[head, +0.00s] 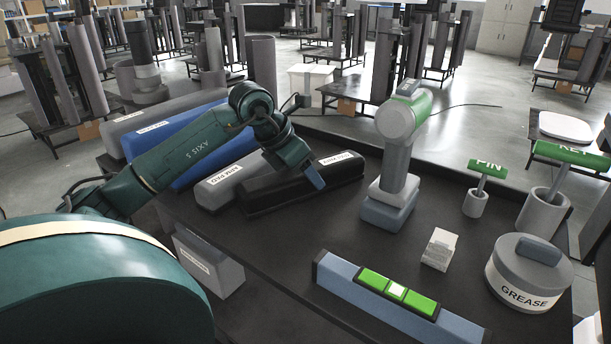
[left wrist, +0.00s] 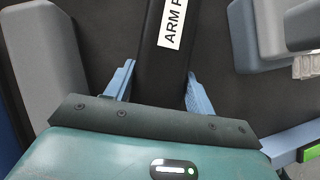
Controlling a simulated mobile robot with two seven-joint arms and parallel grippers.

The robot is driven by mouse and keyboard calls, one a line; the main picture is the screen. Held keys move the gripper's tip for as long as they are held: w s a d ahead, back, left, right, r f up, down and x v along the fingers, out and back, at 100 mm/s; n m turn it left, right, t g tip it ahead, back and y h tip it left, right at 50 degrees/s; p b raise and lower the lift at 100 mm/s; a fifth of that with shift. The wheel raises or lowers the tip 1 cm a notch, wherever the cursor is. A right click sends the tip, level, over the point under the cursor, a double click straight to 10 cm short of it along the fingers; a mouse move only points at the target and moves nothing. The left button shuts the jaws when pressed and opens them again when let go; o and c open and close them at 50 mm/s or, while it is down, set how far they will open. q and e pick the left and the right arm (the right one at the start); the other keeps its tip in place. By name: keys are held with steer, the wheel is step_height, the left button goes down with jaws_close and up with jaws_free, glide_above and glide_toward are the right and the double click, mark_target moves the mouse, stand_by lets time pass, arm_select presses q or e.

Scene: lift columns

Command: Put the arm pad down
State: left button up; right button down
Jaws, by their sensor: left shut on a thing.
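The arm pad (head: 268,196) is a long black padded bar with a white label near its right end in the head view. It lies at the back of the dark tabletop (head: 310,240), or just above it; I cannot tell which. In the left wrist view the pad (left wrist: 174,60) runs between the two blue fingers, its label partly cut off and reading "ARM P". My left gripper (head: 312,172) reaches down from above and is shut on the pad; its fingertips (left wrist: 158,84) flank the pad's sides. My right gripper is not in view.
A grey labelled pad (head: 218,194) lies beside the arm pad, with a blue one (head: 200,157) behind. A grey-green tool on a base (head: 397,165), small box (head: 439,249), spirit level (head: 345,287), PIN tool (head: 475,203) and GREASE tin (head: 522,274) stand rightward. The middle front is clear.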

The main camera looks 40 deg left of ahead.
arm_select(q)
steer(key=shift+f, duration=0.1)
steer(key=o, duration=1.1)
steer(key=b+v, duration=0.1)
steer(key=v, duration=1.1)
